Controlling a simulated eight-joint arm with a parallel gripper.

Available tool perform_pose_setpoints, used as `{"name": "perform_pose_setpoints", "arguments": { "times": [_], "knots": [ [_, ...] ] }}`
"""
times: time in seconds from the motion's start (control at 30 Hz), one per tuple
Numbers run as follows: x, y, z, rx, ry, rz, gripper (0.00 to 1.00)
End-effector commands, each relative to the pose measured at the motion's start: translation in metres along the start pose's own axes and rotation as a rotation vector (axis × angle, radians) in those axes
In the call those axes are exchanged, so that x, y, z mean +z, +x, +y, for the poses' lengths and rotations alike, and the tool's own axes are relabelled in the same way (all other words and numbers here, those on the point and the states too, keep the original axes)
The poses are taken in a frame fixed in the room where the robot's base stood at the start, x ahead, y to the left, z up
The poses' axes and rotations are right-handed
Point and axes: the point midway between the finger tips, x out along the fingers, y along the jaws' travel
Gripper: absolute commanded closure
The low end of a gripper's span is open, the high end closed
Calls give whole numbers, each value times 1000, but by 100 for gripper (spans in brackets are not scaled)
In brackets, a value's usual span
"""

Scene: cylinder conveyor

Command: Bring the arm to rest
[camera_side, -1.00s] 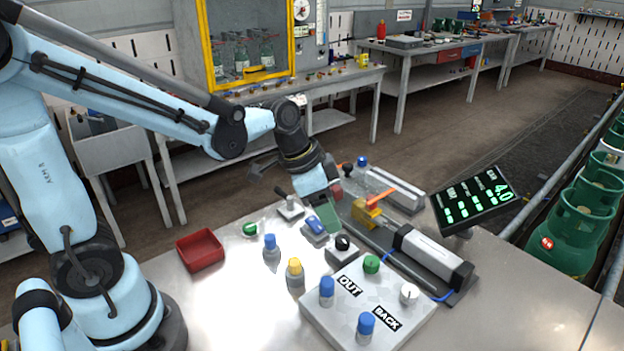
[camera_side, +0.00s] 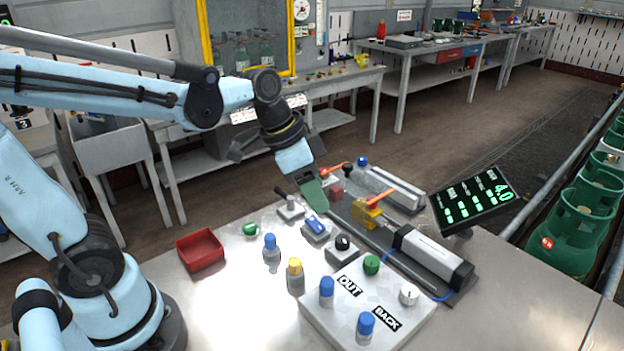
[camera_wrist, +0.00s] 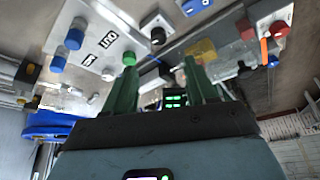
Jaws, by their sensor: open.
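My gripper (camera_side: 311,188) is above the metal bench, pointing down over the small valves and levers, with green fingers. In the wrist view my gripper (camera_wrist: 158,80) has its two green fingers apart, with nothing between them near the tips. From the side it stands in front of part of the red block (camera_side: 335,190) and near the blue-topped switch (camera_side: 316,226). I cannot tell the exact gap to them, and no object is held.
The bench holds a control box (camera_side: 340,308) with OUT and BACK labels, a cylinder actuator (camera_side: 432,256), a red tray (camera_side: 200,249), blue and yellow-capped knobs, and a tilted display (camera_side: 474,200). Green gas cylinders (camera_side: 570,225) line the right. Air above the bench is free.

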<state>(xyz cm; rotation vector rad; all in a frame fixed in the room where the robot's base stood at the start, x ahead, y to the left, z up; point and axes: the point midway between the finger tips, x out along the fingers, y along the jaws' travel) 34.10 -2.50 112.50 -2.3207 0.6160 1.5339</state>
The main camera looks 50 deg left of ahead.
Motion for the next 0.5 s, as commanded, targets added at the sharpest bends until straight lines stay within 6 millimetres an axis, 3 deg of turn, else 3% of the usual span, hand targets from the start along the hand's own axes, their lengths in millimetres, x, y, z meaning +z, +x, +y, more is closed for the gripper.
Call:
{"name": "perform_pose_setpoints", "arguments": {
  "times": [0.3, 0.5],
  "knots": [
    [38, -15, 5, -180, -303, 117, 44],
    [52, -17, 5, -240, -431, 195, 44]
  ]
}}
